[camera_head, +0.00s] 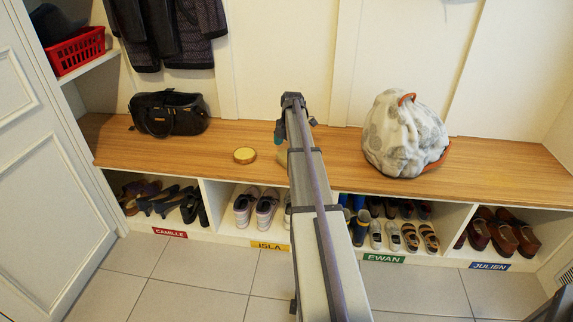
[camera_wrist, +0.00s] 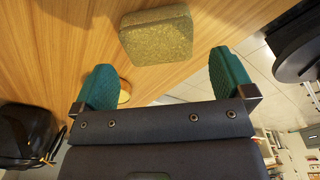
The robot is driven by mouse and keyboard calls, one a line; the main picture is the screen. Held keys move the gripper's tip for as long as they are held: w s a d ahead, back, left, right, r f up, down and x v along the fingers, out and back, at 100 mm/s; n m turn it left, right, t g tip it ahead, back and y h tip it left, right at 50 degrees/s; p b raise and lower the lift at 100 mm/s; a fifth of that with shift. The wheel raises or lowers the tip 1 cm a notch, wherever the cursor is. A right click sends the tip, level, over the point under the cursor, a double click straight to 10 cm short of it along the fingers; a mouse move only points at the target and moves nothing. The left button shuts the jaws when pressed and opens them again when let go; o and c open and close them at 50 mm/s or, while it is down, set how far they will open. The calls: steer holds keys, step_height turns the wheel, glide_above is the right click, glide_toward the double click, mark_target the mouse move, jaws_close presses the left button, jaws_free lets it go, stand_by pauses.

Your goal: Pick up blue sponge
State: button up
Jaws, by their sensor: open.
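No sponge that looks blue shows in either view. In the wrist view a rounded, speckled olive-yellow block (camera_wrist: 157,36), sponge-like in texture, rests on the wooden bench top. My gripper (camera_wrist: 164,70) is open with two teal fingers, spread wider than the block. The block appears beyond the fingertips, roughly centred between them, with nothing gripped. In the head view my gripper (camera_head: 294,128) is over the bench's middle, and my arm hides what is behind it.
A round gold tin (camera_head: 244,155) sits left of my gripper; it shows partly behind a finger in the wrist view (camera_wrist: 125,92). A black bag (camera_head: 169,113) and a patterned backpack (camera_head: 405,134) stand on the bench (camera_head: 335,146). Shoe cubbies lie below.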

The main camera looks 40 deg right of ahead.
mark_target(286, 156)
step_height(286, 156, down, 5)
steer(key=b, duration=0.4)
steer(key=shift+a, duration=0.1)
steer(key=shift+r, duration=0.25)
steer(key=c, duration=0.9)
steer(key=shift+r+p, duration=0.1)
steer(key=shift+p, duration=0.25)
step_height(286, 156, up, 10)
steer(key=p, duration=0.9)
steer(key=shift+p, duration=0.35)
steer(key=o, duration=0.4)
steer(key=shift+c, duration=1.4)
